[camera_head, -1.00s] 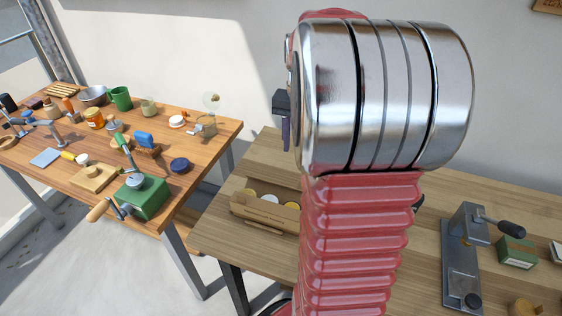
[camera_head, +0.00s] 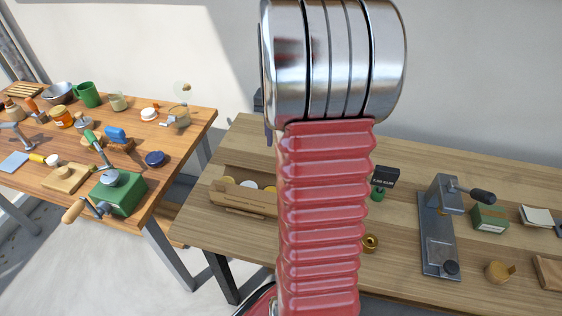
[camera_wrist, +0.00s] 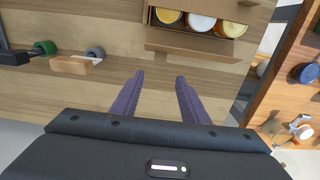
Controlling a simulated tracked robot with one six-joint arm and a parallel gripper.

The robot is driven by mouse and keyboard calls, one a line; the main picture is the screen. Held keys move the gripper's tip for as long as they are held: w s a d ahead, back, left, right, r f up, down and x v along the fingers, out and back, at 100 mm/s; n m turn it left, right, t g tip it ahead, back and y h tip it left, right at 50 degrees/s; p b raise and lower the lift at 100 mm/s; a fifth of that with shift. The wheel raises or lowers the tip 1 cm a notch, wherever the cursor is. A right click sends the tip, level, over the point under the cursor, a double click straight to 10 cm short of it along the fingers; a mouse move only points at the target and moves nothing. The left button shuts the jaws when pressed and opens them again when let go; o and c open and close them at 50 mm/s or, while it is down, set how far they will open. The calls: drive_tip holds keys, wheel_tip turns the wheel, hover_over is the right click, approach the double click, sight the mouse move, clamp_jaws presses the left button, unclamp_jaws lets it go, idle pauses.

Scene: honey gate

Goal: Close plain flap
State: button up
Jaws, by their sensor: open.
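A brown cardboard box (camera_head: 243,200) with several round-lidded jars inside stands open on the pale wooden table, left of my arm. In the wrist view the box (camera_wrist: 149,38) is at the top, with yellow, white and orange lids showing. A plain cardboard flap (camera_wrist: 195,42) hangs outward along its near side, folded away from the jars. Which flap is called plain I cannot tell for sure. My gripper (camera_wrist: 160,75) is open and empty, its two dark purple fingers pointing toward the box and apart from it. My arm hides most of the gripper in the head view.
A grey lever press (camera_head: 440,225), a green box (camera_head: 489,218) and a brass ring (camera_head: 370,243) stand on the table right of my arm. A second workbench at left holds a green grinder (camera_head: 118,190) and many small items. A floor gap separates the tables.

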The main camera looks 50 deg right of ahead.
wheel_tip(320, 180, down, 10)
drive_tip(key=shift+r, duration=0.15)
idle(0.3)
drive_tip(key=shift+c, duration=0.6)
clamp_jaws()
